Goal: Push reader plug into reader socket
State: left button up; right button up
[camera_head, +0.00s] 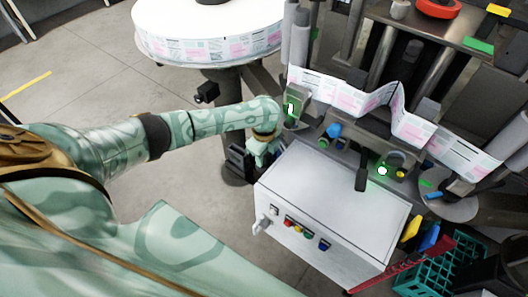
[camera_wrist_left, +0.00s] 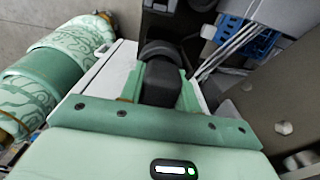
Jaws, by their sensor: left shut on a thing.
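My left gripper (camera_head: 258,158) is at the left side of the white cabinet, low beside its top edge. In the left wrist view the green fingers of the left gripper (camera_wrist_left: 161,88) are shut on a dark, blocky piece, which looks like the reader plug (camera_wrist_left: 160,80). A rounded dark part lies just beyond it; I cannot tell whether it belongs to the plug or to the socket. The reader socket cannot be made out clearly, and whether the plug touches it is hidden. My right gripper is in neither view.
The white cabinet (camera_head: 325,190) has coloured buttons on its front. A label web (camera_head: 345,97) runs above it, and a large white reel (camera_head: 205,15) stands behind. White cables and a blue part (camera_wrist_left: 258,42) are right in the wrist view. Open floor lies left.

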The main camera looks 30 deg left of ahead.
pick_arm(q)
jog(key=shift+s+f, duration=0.3)
jog(key=shift+f, duration=0.1)
jog(key=o, duration=1.1)
jog(key=r+p, duration=0.2)
jog(key=r, duration=0.3)
jog(key=r+p, duration=0.1)
jog(key=r, duration=0.5)
jog(key=r+p, duration=0.2)
jog(key=r, duration=0.4)
jog(key=shift+w+p, duration=0.3)
jog(key=shift+w, duration=0.1)
